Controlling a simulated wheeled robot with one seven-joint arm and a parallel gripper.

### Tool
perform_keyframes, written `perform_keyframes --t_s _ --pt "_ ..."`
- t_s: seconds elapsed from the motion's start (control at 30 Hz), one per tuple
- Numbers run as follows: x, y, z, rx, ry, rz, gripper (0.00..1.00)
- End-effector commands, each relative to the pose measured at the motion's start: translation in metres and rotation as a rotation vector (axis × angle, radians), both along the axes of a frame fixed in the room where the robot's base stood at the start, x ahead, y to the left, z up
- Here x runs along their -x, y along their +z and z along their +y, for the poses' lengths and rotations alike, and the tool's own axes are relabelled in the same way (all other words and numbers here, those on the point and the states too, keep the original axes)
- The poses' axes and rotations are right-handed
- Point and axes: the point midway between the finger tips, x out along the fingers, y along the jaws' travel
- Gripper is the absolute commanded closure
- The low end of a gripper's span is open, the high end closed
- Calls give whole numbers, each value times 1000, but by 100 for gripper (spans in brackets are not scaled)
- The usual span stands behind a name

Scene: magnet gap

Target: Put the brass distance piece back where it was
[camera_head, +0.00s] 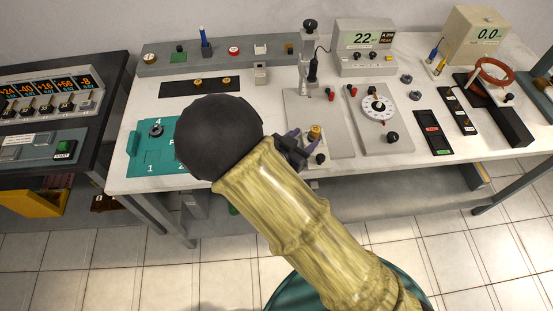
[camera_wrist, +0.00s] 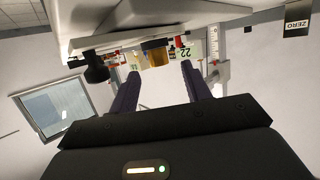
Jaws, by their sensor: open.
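A small brass cylinder (camera_head: 314,132) stands near the front of a light grey base plate (camera_head: 335,145) on the bench. The wrist view, which looks upside down, shows it as a brass piece (camera_wrist: 156,52) ahead of my fingers, roughly between their tips. My gripper (camera_head: 300,142) has dark purple fingers and is open just in front of the brass piece; in the wrist view (camera_wrist: 160,72) the space between the fingers looks empty. Whether a finger touches the brass cannot be told. Other brass pieces (camera_head: 198,82) sit on a dark strip behind my arm.
A teal board (camera_head: 150,160) with numbered places lies at the left, partly hidden by my arm. A probe stand (camera_head: 311,75) rises behind the brass piece, beside a meter reading 22 (camera_head: 364,42). A dial plate (camera_head: 376,105) and a red coil (camera_head: 493,72) stand to the right.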

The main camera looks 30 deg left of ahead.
Motion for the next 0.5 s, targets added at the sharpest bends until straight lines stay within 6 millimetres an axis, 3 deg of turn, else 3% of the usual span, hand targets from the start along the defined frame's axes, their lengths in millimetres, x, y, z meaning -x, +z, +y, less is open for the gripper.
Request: perform_keyframes --t_s 0.5 --pt "97 29 25 -2 3 1 52"
